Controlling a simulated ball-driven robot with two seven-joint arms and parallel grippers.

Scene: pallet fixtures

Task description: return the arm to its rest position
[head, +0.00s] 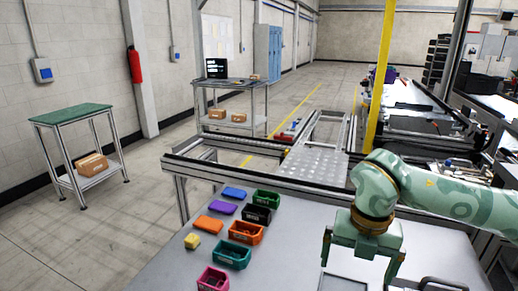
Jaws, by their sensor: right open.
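My right arm comes in from the right edge of the head view, pale green with darker markings. My right gripper (360,260) points down over the right part of the grey table (290,240). Its two fingers are apart, and nothing shows between them but the tabletop and a dark-edged flat outline. Whether the fingertips touch the table I cannot tell. My left gripper is not in view.
On the table stand green (265,197), black (257,215), orange (245,232), teal (233,255) and pink (213,279) bins. Blue (234,193), purple (223,208), orange (208,223) and yellow (192,241) pieces lie left of them. A yellow post (380,75) rises behind my arm.

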